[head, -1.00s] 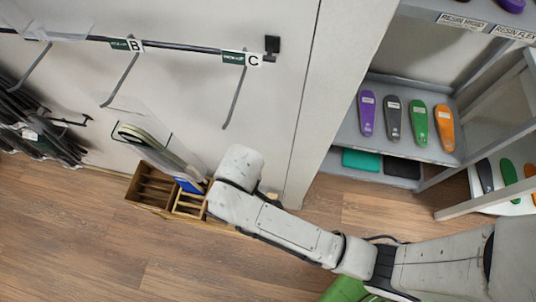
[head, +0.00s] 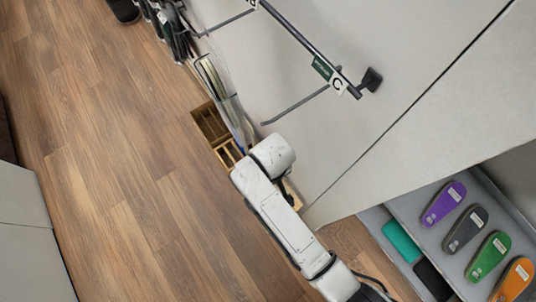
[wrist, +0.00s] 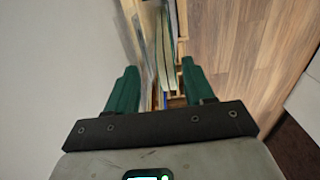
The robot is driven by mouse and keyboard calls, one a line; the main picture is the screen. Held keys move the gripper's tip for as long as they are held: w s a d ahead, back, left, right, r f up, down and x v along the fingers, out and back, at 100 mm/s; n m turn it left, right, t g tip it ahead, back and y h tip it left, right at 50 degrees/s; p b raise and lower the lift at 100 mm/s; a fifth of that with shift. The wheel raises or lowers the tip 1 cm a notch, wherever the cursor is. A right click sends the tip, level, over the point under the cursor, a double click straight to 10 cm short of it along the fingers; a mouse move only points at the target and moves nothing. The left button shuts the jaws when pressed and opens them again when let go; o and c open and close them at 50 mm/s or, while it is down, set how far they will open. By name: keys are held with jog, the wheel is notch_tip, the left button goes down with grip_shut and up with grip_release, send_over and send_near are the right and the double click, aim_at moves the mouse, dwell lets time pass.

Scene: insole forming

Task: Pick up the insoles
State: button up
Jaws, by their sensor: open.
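Pale insoles with dark edges (head: 212,82) stand in a clear package against the wall, at a wooden divided box (head: 204,120) on the floor. In the wrist view, pale insoles with green edges (wrist: 165,50) show ahead, between and beyond the fingers. My gripper (wrist: 159,68) is open, with one green finger on each side of the box's contents. I cannot tell whether either finger touches them. In the head view my arm's end hides the gripper and part of the box. Coloured insoles in purple (head: 443,204), grey, green and orange lie on a shelf at the right.
Dark items hang farther along the wall. The wall (wrist: 60,60) is close on the left in the wrist view. Wooden floor (head: 110,170) is clear left of the box.

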jog(key=f, duration=0.4)
jog(key=a+f, duration=0.1)
jog(key=f, duration=0.1)
jog(key=shift+s, duration=0.4)
jog(key=shift+w+r, duration=0.1)
jog(key=shift+c, duration=0.4)
grip_shut()
